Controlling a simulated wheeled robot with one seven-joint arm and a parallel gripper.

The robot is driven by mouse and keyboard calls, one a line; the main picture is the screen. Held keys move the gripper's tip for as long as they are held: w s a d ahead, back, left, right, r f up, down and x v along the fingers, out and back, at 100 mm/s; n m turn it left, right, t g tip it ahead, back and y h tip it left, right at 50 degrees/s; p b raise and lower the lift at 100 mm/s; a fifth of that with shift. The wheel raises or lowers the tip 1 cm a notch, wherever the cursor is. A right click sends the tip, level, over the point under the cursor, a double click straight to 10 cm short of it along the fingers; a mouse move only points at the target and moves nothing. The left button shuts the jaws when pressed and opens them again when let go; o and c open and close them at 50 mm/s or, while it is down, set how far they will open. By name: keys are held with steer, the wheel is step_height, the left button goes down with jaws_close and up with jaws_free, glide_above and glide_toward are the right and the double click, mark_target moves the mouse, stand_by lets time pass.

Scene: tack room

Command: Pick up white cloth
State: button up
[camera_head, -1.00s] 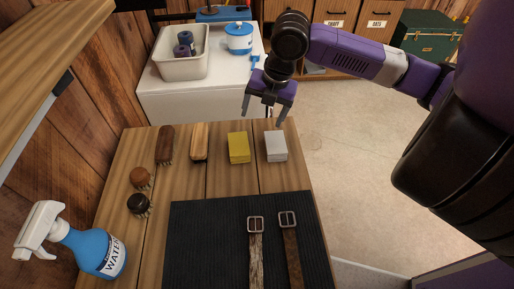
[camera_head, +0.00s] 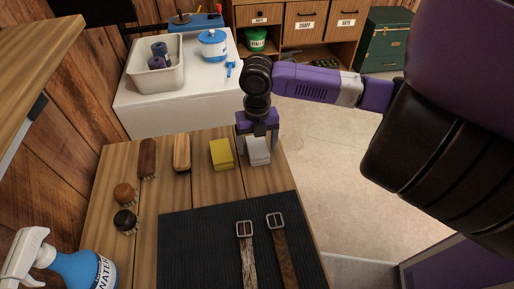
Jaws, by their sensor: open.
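The white cloth (camera_head: 259,152), a small folded block, lies on the wooden table (camera_head: 200,188) near its far right edge. A yellow cloth (camera_head: 221,155) lies just left of it. My gripper (camera_head: 258,144) is open and points down over the white cloth. Its fingers show on the left and right of the cloth's far part. I cannot tell whether they touch it. The far end of the cloth is partly hidden by the gripper.
Several brushes (camera_head: 147,158) stand on the left of the table. A black mat (camera_head: 200,250) with two buckled straps (camera_head: 276,245) lies in front. A blue spray bottle (camera_head: 85,270) is at lower left. Behind is a white surface (camera_head: 190,105) with a tub (camera_head: 154,82).

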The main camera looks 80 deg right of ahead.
steer(key=shift+f, duration=0.3)
steer(key=c, duration=1.4)
steer(key=shift+c, duration=0.2)
steer(key=shift+r, duration=0.1)
